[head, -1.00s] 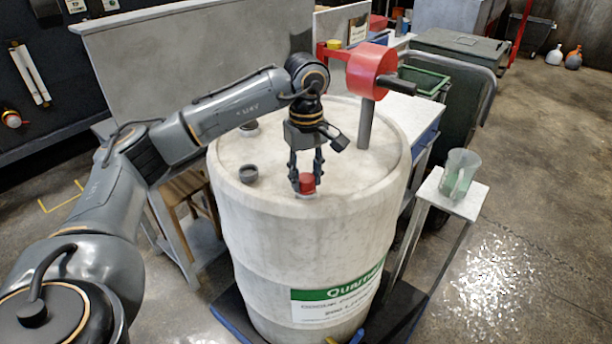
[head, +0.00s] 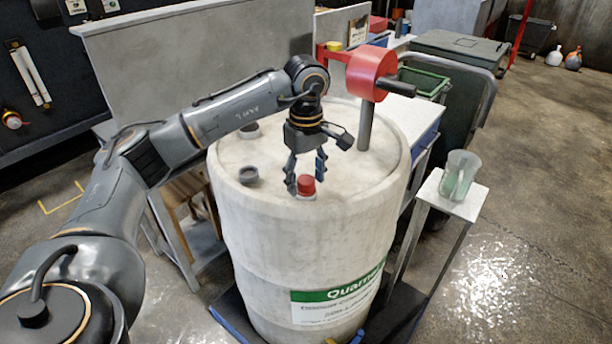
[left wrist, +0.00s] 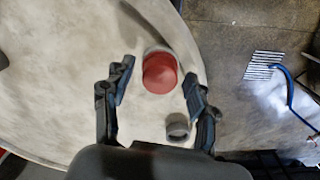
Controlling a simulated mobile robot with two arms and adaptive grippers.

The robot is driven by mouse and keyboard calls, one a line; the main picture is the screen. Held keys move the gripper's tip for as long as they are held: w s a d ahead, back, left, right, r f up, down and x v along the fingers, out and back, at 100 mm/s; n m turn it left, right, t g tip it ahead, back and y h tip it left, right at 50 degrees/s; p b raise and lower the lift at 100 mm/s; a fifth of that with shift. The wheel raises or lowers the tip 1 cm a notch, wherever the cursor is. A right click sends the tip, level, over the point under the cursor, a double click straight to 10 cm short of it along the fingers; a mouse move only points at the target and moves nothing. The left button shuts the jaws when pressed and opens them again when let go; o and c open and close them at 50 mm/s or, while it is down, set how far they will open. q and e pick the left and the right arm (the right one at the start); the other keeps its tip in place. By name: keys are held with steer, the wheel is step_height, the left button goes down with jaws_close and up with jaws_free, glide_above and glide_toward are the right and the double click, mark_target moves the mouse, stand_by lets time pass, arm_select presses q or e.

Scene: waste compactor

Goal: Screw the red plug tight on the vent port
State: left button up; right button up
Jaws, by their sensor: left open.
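The red plug (head: 306,184) sits upright on the vent port (head: 306,196) near the front edge of the white drum's top (head: 270,170). In the left wrist view the red plug (left wrist: 160,73) shows between the fingers but beyond their tips, with a pale collar around its far side. My left gripper (head: 306,178) points down over the drum top, open and empty, its fingers on either side of the plug and apart from it. It also shows in the left wrist view (left wrist: 158,88). Whether the plug is fully seated cannot be told. My right gripper is not in view.
A grey cap-like fitting (head: 249,175) stands left of the plug on the drum top. A red pump head (head: 370,72) on a grey post rises at the back right. A clear jug (head: 459,175) stands on a small side table (head: 440,200) to the right.

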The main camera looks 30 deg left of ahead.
arm_select(q)
steer(key=n, duration=0.4)
steer(key=n+p, duration=0.1)
steer(key=n, duration=0.3)
steer(key=shift+n, duration=0.4)
steer(key=n, duration=0.4)
steer(key=shift+n+p, duration=0.3)
steer(key=shift+n, duration=0.1)
steer(key=n, duration=0.4)
steer(key=shift+n+p, duration=0.4)
jaws_close()
steer(key=m+b, duration=0.1)
steer(key=m, duration=0.3)
steer(key=shift+m, duration=0.6)
